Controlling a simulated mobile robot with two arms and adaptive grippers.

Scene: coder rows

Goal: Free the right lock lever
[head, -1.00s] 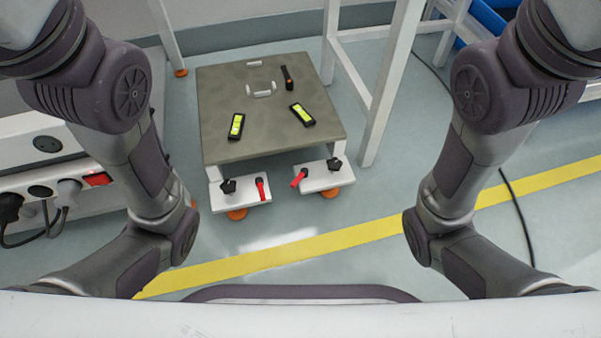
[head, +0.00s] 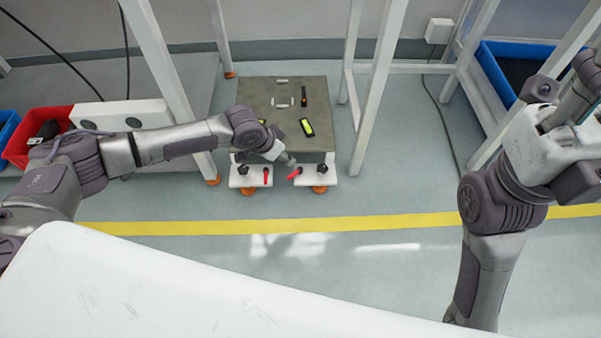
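The low platform (head: 262,92) has a grey-brown top and two white feet plates at its front. The right lock lever (head: 295,173) is red and slants on the right plate, beside a black knob (head: 304,169). The left red lever (head: 266,176) points toward the front on the left plate. My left gripper (head: 287,160) is at the platform's front edge, just above and left of the right lever; contact cannot be told. Its fingers are too small to read. My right gripper (head: 580,97) is raised at the far right, away from the platform, its finger opening unclear.
A green-yellow level (head: 306,127) and a black-handled item (head: 304,96) lie on the platform. White frame legs (head: 378,95) stand close on its right and left. A blue bin (head: 510,70) is at right, a red bin (head: 40,135) at left. The floor in front is clear.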

